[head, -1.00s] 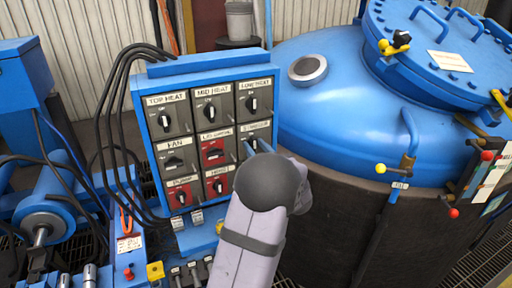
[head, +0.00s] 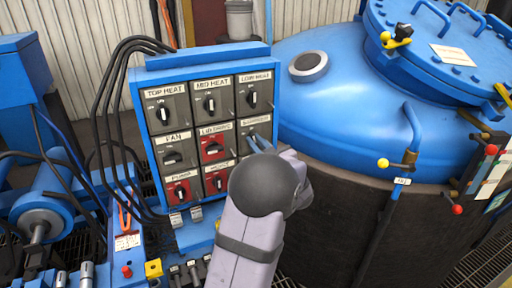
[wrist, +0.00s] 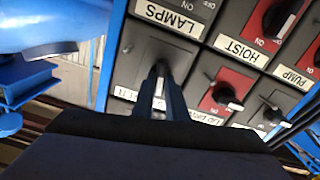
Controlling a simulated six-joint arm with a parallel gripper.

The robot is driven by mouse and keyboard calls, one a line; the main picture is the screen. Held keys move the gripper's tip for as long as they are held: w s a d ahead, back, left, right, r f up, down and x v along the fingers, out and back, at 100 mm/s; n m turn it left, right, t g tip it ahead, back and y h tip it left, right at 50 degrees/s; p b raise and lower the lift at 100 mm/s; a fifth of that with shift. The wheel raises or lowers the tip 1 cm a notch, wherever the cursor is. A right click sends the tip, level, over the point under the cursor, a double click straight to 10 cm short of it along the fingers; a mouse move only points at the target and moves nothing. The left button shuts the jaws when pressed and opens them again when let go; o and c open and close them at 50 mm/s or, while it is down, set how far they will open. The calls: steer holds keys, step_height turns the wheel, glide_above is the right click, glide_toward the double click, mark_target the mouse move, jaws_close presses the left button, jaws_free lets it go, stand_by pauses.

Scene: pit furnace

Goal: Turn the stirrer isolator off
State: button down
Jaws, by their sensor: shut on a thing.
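The stirrer isolator (wrist: 150,55) is a dark grey plate with a rotary knob. In the head view it is the middle-row, right-column switch, and its label (head: 256,123) shows above my fingers. My gripper (head: 260,140) reaches it from the front right, with blue fingers. In the wrist view my gripper (wrist: 163,95) is shut on the stirrer knob (wrist: 160,68), seen upside down. The fingers hide most of the knob and part of its label, so I cannot read its setting.
The blue-framed switch panel (head: 205,60) carries several similar switches. The red lid drive switch (head: 213,148) sits just left of my fingers, and the low heat switch (head: 252,97) is above. The blue furnace vessel (head: 340,100) stands close on the right. Black cables (head: 112,90) hang at left.

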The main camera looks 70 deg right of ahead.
steer(key=shift+w+a+f+n+b, duration=0.1)
steer(key=shift+f+n+b, duration=0.1)
steer(key=shift+n+b, duration=3.8)
steer(key=shift+w+a+f+n+b, duration=0.1)
steer(key=shift+f+n+b, duration=0.05)
steer(key=shift+n+b, duration=3.85)
steer(key=c, duration=1.8)
jaws_free()
steer(key=shift+o, duration=0.2)
steer(key=shift+r, duration=0.1)
steer(key=shift+s, duration=0.1)
steer(key=v, duration=0.7)
steer(key=shift+b, duration=0.3)
